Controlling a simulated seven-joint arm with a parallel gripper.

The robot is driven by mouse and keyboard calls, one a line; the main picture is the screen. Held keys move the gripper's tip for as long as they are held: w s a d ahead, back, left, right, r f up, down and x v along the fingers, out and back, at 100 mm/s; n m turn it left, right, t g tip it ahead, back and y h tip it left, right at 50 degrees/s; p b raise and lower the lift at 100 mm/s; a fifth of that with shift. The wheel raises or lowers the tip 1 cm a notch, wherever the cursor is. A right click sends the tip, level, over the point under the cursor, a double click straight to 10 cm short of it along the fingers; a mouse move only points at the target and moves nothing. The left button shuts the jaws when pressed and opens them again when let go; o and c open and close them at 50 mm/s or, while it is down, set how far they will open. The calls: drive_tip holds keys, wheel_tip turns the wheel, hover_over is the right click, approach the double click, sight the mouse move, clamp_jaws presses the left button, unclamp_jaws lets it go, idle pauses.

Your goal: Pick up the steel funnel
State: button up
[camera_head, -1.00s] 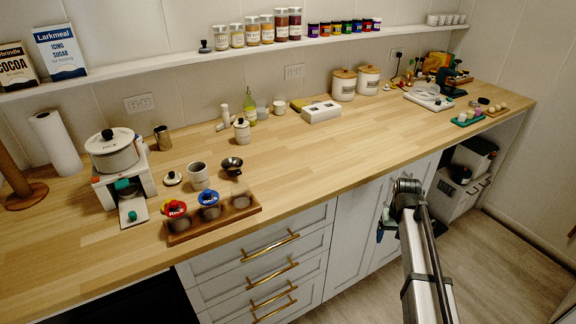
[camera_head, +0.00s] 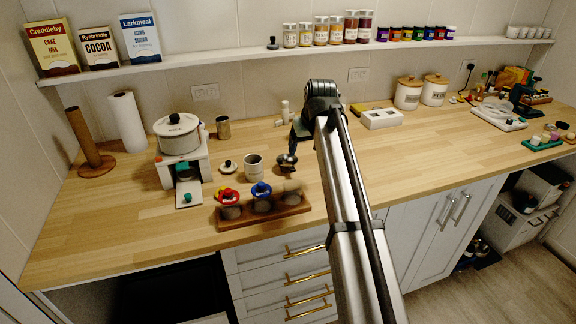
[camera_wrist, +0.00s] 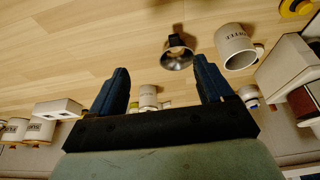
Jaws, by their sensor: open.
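The steel funnel (camera_head: 287,163) stands on the wooden counter, right of a pale mug (camera_head: 253,168) and behind a wooden tray of jars. My gripper (camera_head: 294,152) is over the counter close to the funnel, overlapping its upper part in the head view. In the wrist view the funnel (camera_wrist: 177,58) shows its shiny rim and dark inside, ahead of and between my two blue fingers. My gripper (camera_wrist: 162,72) is open with nothing between the fingers. Whether a finger touches the funnel cannot be told; a gap shows in the wrist view.
The mug (camera_wrist: 235,45) stands close beside the funnel. The wooden tray (camera_head: 262,219) with jars lies at the counter's front edge. A small lidded jar (camera_head: 228,168) and a pot (camera_head: 178,135) on a stand are to the left. Bare counter (camera_head: 400,150) lies to the right.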

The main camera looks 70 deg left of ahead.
sight(291, 167)
drive_tip(key=a+f, duration=0.1)
drive_tip(key=f, duration=0.1)
drive_tip(key=s+a+f, duration=0.1)
drive_tip(key=f, duration=0.1)
drive_tip(key=s+a+f, duration=0.1)
drive_tip(key=a+f, duration=0.1)
drive_tip(key=f, duration=0.1)
drive_tip(key=shift+a, duration=0.1)
drive_tip(key=shift+s+x, duration=0.2)
drive_tip(key=shift+x, duration=2.55)
drive_tip(key=shift+r, duration=0.1)
drive_tip(key=shift+c, duration=0.3)
clamp_jaws()
